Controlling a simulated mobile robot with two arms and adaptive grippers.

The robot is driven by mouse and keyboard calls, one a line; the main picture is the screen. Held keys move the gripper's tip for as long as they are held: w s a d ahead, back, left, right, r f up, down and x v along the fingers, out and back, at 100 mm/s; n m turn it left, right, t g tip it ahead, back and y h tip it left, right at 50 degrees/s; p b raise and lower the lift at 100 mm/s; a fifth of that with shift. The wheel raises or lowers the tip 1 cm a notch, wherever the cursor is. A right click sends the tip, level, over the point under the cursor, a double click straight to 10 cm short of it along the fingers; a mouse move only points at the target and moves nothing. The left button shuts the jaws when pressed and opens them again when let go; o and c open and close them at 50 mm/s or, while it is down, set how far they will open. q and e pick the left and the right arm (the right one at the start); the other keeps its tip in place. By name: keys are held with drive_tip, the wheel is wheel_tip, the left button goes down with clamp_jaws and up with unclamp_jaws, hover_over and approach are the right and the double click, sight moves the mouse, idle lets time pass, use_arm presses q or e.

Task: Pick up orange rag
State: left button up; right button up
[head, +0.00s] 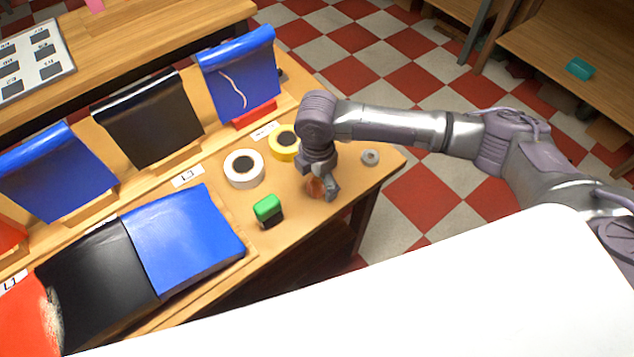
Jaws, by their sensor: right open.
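The orange rag (316,188) is a small crumpled orange-brown thing on the wooden table, near its right end. My right gripper (322,187) points down at it from above, with its fingers open on either side of the rag. The gripper hides part of the rag, and I cannot tell whether the fingers touch it. My left gripper is not in this view.
A white tape roll (244,168), a yellow tape roll (284,145) and a green-topped block (268,210) are left of the gripper. A small grey ring (370,157) lies to the right. Blue (183,238) and black panels cover the table's left part.

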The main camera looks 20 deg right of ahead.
drive_tip(key=c, duration=1.3)
drive_tip(key=shift+r, duration=0.1)
drive_tip(key=shift+r, duration=0.5)
drive_tip(key=r, duration=0.3)
drive_tip(key=shift+s+d+r, duration=0.25)
drive_tip(key=shift+d, duration=0.15)
drive_tip(key=s+d+r, duration=0.4)
drive_tip(key=d, duration=0.1)
drive_tip(key=s+d+r, duration=0.2)
drive_tip(key=s+d, duration=0.1)
drive_tip(key=shift+r, duration=0.2)
